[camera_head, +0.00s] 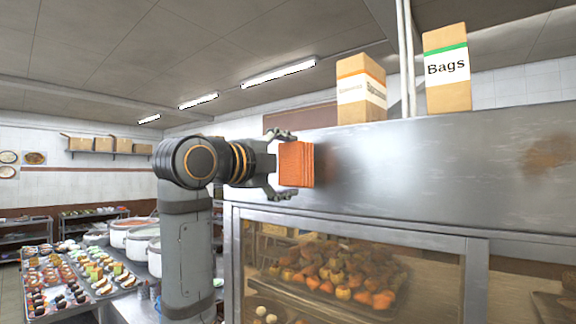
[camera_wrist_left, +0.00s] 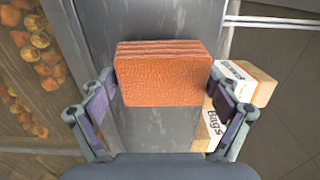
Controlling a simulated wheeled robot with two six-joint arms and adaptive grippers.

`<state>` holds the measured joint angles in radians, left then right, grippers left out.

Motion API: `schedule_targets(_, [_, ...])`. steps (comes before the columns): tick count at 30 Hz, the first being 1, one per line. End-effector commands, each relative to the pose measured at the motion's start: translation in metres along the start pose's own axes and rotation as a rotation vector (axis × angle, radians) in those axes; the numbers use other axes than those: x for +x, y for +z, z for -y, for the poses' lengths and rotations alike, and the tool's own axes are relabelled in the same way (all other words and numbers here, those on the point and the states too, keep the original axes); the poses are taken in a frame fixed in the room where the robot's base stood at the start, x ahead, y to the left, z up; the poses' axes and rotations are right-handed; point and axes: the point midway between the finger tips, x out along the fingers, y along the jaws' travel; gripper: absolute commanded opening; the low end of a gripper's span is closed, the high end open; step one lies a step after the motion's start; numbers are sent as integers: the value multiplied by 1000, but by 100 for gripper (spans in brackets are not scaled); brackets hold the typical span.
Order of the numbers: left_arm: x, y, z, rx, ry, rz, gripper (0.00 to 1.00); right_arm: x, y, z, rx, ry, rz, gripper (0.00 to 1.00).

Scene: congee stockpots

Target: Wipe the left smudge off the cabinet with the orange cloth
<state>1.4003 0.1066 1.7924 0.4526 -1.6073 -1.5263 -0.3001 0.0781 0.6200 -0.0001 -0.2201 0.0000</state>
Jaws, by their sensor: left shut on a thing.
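The orange cloth (camera_head: 297,164) is a thick folded block at the front of my left gripper (camera_head: 276,164). The gripper is shut on it, with a finger at either side, and the cloth also shows in the left wrist view (camera_wrist_left: 162,78). The cloth is at the left part of the steel cabinet's upper panel (camera_head: 440,170); I cannot tell whether it touches. A brown smudge (camera_head: 550,153) shows at the panel's right. No separate left smudge is clear; a darker blurred patch lies just right of the cloth. My right gripper is out of view.
Two cardboard boxes, one marked Bags (camera_head: 447,70) and one with an orange stripe (camera_head: 361,88), stand on the cabinet top. Below the panel, glass doors front a tray of food (camera_head: 340,275). Stockpots (camera_head: 135,238) and a food-laden counter are at the left.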

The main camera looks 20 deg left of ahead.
Motion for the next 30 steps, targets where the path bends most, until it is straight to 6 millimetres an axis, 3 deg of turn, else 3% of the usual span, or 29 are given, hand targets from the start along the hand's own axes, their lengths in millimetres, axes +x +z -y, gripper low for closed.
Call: schedule_targets(30, [16, 0, 1, 0, 0, -1, 64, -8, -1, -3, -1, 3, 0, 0])
